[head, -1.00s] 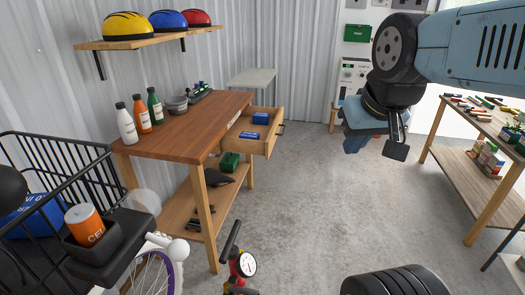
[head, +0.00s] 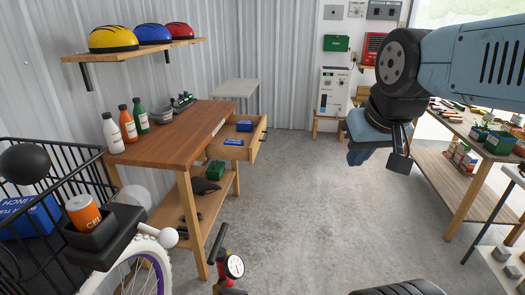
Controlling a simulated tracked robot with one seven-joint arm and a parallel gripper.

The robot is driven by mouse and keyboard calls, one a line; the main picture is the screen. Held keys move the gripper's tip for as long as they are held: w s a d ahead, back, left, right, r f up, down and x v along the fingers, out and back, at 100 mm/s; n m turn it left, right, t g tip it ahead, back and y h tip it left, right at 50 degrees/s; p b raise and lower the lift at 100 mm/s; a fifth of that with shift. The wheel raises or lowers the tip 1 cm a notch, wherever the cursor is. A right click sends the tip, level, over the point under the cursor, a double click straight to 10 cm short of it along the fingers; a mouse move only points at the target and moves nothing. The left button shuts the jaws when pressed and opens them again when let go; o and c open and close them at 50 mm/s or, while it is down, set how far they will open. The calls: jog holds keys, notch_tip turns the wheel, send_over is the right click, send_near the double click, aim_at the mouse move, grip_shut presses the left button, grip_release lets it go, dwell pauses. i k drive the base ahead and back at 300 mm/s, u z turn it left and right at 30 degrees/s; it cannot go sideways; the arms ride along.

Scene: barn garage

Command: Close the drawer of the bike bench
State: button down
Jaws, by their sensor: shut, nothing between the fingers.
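The bike bench (head: 172,148) is a brown wooden table on the left. Its drawer (head: 251,150) stands pulled open at the bench's far right end, with blue boxes (head: 244,126) inside and a dark handle on its right face. My gripper (head: 398,162) hangs at the upper right, well to the right of the drawer and apart from it. It is shut and empty; its far finger is partly hidden by the arm.
A bicycle with a black basket (head: 45,190) and a red pump with a gauge (head: 233,266) stand in front of the bench. A second workbench (head: 455,184) is at the right. The concrete floor between the benches is clear. A shelf with helmets (head: 130,50) hangs above the bench.

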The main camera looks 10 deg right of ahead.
aim_at(215, 149)
jog(key=i, duration=0.85)
